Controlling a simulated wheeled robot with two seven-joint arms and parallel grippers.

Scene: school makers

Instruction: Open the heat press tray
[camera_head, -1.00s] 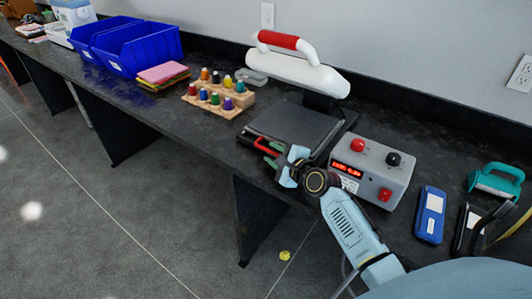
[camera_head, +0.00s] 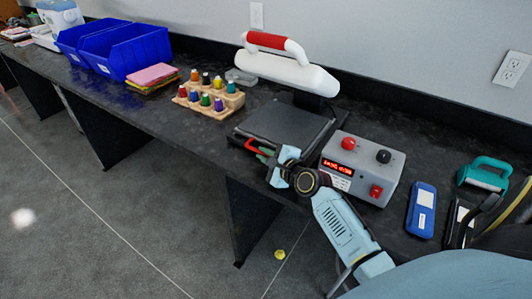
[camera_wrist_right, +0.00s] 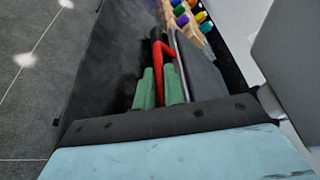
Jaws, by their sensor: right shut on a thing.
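The heat press stands on the dark bench, with a white upper arm and red grip (camera_head: 268,41) raised at the back. Its flat dark tray (camera_head: 285,122) lies below, with a red handle (camera_head: 252,146) at its front edge. My right gripper (camera_head: 263,154) is at that front edge, its green fingers closed on the red handle. The right wrist view shows the red handle (camera_wrist_right: 163,65) between the two green fingers (camera_wrist_right: 160,88), beside the tray's dark plate (camera_wrist_right: 198,68). My left gripper is not in view.
A grey control box (camera_head: 361,168) with red and black knobs stands right of the press, close to my right arm. A blue device (camera_head: 421,209) lies further right. A wooden rack of coloured bottles (camera_head: 211,101) and blue bins (camera_head: 125,48) stand left.

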